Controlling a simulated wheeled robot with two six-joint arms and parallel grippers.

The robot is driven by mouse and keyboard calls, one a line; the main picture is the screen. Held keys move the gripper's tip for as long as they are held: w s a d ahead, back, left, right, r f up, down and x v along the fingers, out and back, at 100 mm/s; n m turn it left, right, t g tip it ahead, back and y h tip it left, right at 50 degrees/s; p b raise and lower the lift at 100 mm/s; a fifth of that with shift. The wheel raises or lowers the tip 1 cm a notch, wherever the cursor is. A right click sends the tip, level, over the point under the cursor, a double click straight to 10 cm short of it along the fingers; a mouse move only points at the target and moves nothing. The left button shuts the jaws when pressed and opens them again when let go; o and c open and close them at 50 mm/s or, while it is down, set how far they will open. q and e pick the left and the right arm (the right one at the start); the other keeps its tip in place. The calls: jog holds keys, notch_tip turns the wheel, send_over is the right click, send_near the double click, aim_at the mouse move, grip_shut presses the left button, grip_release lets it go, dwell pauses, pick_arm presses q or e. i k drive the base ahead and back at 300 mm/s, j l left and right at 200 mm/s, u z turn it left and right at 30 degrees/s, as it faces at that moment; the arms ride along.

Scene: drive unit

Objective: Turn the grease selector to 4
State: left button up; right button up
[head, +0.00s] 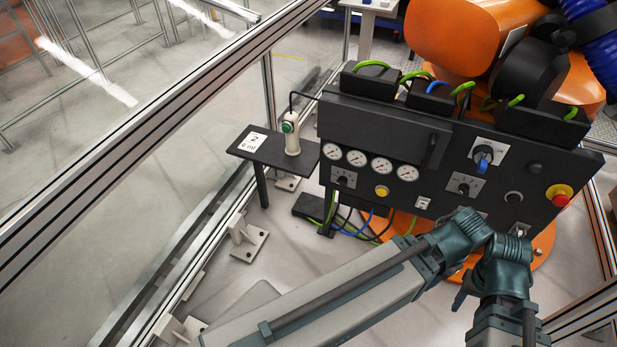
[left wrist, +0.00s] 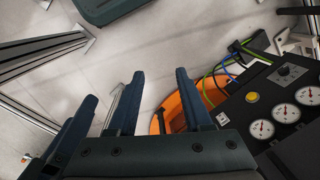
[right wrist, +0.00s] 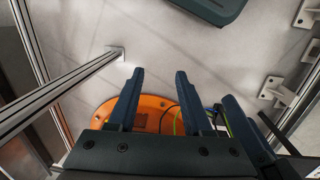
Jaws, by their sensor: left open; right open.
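The black panel (head: 440,150) carries several rotary selectors. A black one (head: 343,179) on a pale scale plate sits below the gauges at the left; it also shows in the left wrist view (left wrist: 285,72). A second black one (head: 465,185) has a similar plate, and one with a blue handle (head: 483,156) is above it. Their labels are too small to read, so I cannot tell which is the grease selector or its setting. My left gripper (left wrist: 160,74) is open and empty, away from the panel. My right gripper (right wrist: 160,73) is open and empty above the floor.
Four-gauge row aside, the panel has a yellow button (head: 382,191) and a red emergency stop (head: 560,195). An orange robot (head: 450,35) stands behind. Fence rails (head: 150,95) run at left.

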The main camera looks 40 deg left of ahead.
aim_at(342, 180)
jog(key=u, duration=1.15)
